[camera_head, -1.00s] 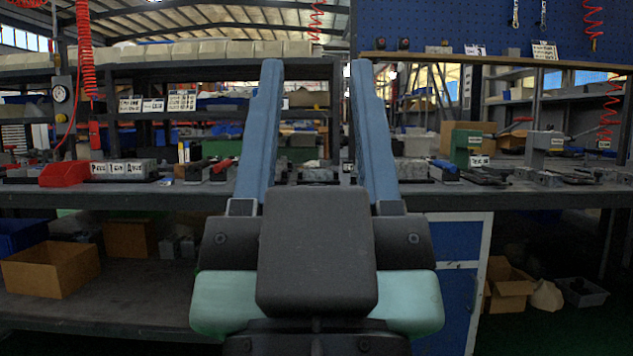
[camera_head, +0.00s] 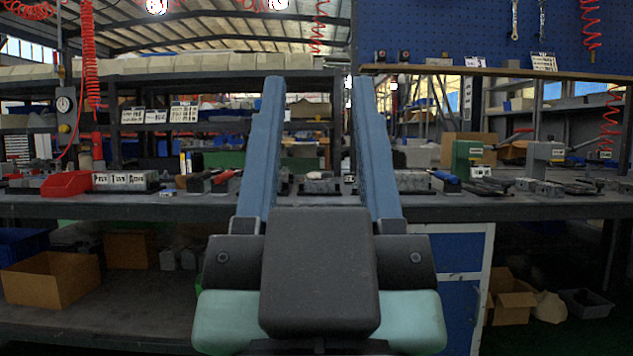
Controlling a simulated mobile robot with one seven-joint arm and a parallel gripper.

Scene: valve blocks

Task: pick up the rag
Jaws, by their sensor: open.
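My gripper (camera_head: 317,80) points away from me, its two long blue fingers spread apart with nothing between them. Its fingertips show in front of the shelving behind the workbench (camera_head: 520,207). I cannot pick out a rag for certain. A pale, crumpled thing (camera_head: 548,307) lies low at the right, beside a cardboard box, far from the gripper; I cannot tell if it is cloth. My gripper and wrist hide the middle of the bench and what lies below it.
On the bench stand a red bin (camera_head: 67,184), a row of metal blocks (camera_head: 125,181), a green device (camera_head: 465,159) and several tools. A cardboard box (camera_head: 50,280) sits on the lower shelf at left. A blue pegboard (camera_head: 450,35) rises behind at right.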

